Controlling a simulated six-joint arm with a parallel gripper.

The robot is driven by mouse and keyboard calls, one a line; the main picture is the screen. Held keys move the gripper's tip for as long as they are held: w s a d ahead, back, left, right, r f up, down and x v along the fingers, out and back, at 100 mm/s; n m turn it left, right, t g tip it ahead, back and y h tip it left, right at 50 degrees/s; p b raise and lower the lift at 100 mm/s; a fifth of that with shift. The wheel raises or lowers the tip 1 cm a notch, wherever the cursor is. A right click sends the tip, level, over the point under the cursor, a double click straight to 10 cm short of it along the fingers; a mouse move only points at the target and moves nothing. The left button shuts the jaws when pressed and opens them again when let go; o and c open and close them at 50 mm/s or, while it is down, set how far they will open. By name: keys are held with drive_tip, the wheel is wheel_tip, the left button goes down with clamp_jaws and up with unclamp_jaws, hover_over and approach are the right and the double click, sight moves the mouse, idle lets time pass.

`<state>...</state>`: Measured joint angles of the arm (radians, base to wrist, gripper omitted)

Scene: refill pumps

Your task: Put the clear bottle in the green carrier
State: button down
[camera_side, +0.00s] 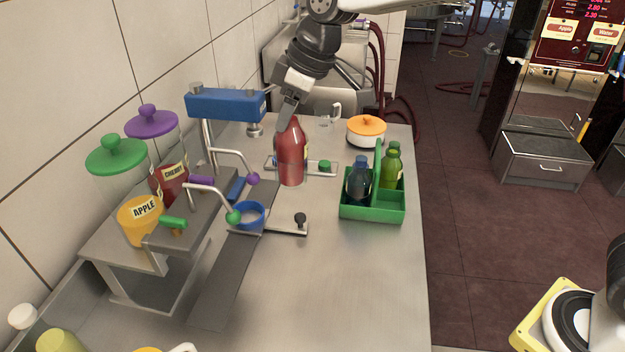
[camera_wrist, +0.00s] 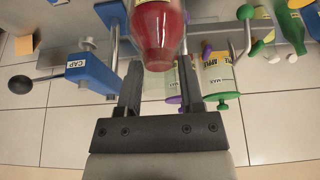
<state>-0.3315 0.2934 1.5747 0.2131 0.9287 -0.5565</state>
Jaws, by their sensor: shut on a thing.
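A clear bottle filled with red liquid (camera_side: 290,155) is upright below my gripper (camera_side: 287,112) in the side view. In the wrist view the red bottle (camera_wrist: 158,30) extends beyond my gripper (camera_wrist: 160,80), with its clear upper part between the two fingers. My gripper is shut on this upper part. I cannot tell whether the bottle's base touches the counter. The green carrier (camera_side: 372,213) stands to its right, with a tall handle. It holds a dark blue bottle (camera_side: 358,183) and green bottles (camera_side: 390,170) at the back right. Its front right compartment looks empty.
A blue cap press (camera_side: 226,104) and the dispenser with apple (camera_side: 140,222) and cherry (camera_side: 170,182) containers stand to the left. The counter's front right is clear.

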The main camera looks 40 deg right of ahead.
drive_tip(key=shift+r, duration=0.15)
drive_tip(key=shift+r, duration=0.55)
drive_tip(key=r, duration=0.2)
drive_tip(key=d+r, duration=0.1)
drive_tip(key=r, duration=0.1)
drive_tip(key=s+d+m+h, duration=0.2)
drive_tip(key=d+m, duration=0.3)
drive_tip(key=d, duration=1.9)
wheel_tip(320, 180, down, 16)
drive_tip(key=shift+f+t, duration=0.25)
drive_tip(key=shift+t, duration=0.05)
drive_tip(key=shift+s+f, duration=0.1)
drive_tip(key=shift+f, duration=0.1)
